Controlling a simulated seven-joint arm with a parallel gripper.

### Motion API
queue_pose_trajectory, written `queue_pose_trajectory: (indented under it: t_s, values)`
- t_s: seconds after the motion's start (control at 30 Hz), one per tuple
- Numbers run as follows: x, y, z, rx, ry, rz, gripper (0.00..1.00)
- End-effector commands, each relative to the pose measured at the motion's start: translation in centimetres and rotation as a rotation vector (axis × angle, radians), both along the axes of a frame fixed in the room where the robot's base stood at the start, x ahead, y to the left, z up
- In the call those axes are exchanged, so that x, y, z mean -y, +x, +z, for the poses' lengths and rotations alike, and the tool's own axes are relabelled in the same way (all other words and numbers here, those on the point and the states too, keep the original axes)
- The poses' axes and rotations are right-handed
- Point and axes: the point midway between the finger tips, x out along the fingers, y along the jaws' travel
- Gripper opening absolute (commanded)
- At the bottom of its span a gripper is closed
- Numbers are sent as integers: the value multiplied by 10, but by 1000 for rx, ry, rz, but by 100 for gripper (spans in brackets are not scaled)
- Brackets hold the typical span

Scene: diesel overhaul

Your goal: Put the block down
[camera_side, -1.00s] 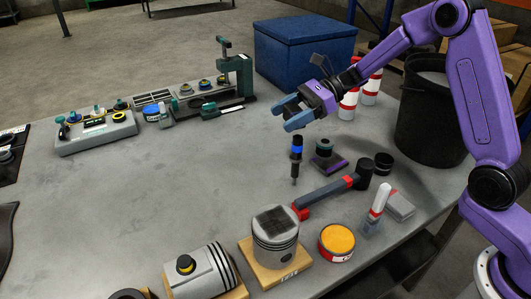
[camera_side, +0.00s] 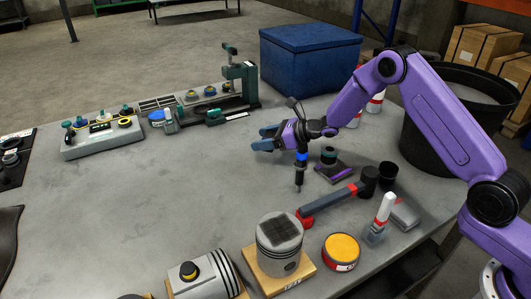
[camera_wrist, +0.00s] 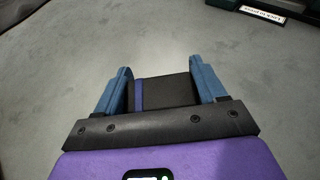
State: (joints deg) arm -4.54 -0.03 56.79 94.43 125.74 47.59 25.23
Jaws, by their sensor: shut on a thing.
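My gripper (camera_side: 268,139) is low over the middle of the grey table, pointing left. In the wrist view my gripper (camera_wrist: 164,82) has its blue fingers on either side of a dark block (camera_wrist: 172,93) with a purple stripe along its left edge. The fingers are shut on the block. In the side view the block is hidden by the fingers and wrist. I cannot tell whether its underside touches the table.
A blue-banded tool (camera_side: 299,170) stands just right of my gripper, with a dark-and-purple pad (camera_side: 334,173) beyond it. The table's left middle is clear.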

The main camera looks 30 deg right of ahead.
Motion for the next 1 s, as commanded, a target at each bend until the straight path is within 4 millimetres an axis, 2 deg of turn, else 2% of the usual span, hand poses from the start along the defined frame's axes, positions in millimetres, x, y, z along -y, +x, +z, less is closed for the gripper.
queue_pose_trajectory:
  t_s: [0.43,0.87,0.9,0.97,1.0]
  values:
    - [0,0,-46,1,0,1,37]
    - [0,0,-51,2,0,2,37]
    - [0,0,-51,2,0,2,77]
    - [0,0,-51,2,0,2,96]
    - [0,0,-51,2,0,2,96]
